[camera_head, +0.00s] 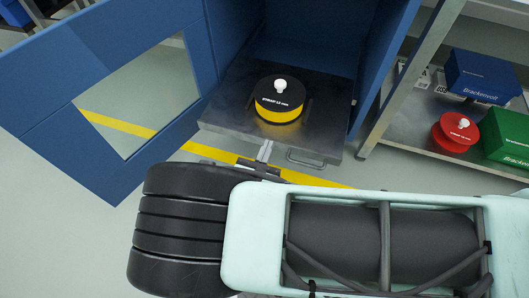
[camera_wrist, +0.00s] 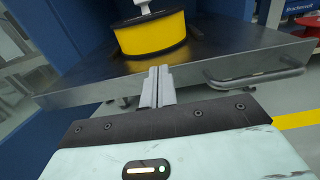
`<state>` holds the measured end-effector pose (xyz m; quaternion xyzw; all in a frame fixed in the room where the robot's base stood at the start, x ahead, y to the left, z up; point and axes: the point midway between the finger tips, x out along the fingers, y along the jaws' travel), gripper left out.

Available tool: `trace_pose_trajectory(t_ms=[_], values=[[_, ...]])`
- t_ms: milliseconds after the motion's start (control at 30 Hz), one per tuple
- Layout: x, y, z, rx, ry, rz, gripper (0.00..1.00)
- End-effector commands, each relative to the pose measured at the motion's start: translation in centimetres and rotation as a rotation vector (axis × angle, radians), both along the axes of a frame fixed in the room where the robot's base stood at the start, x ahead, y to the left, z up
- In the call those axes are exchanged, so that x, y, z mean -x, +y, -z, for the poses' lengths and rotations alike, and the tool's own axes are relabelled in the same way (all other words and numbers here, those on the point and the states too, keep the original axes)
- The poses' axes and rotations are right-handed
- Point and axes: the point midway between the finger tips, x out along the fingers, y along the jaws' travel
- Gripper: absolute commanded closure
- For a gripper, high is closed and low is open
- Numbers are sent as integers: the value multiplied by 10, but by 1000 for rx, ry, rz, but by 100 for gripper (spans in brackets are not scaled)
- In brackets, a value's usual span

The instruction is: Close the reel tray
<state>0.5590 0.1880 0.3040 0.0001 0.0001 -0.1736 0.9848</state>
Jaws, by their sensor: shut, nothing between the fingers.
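The reel tray (camera_head: 231,107) is a dark metal shelf standing out of a blue cabinet, with a handle (camera_head: 306,160) on its front edge. A black and yellow strap reel (camera_head: 279,101) with a white knob sits on it. My gripper (camera_head: 265,151) is shut and empty at the tray's front edge, left of the handle. In the wrist view the closed fingers (camera_wrist: 157,84) point at the tray's front face (camera_wrist: 100,88), below the yellow reel (camera_wrist: 150,35); whether they touch it I cannot tell. The handle (camera_wrist: 256,77) is to their right.
The blue cabinet door (camera_head: 75,95), with a window, stands open on the left. On the right a metal rack (camera_head: 400,125) holds a red reel (camera_head: 455,132), a blue box (camera_head: 483,78) and a green box (camera_head: 508,135). A yellow line crosses the floor.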

Motion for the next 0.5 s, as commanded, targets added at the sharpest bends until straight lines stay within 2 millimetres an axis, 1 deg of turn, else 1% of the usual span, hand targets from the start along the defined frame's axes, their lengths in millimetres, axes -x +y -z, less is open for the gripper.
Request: trace_pose_trajectory(t_ms=[167,500], values=[[-36,-14,-3,2,-2,3,100],[-124,-47,-1,2,-2,3,100]])
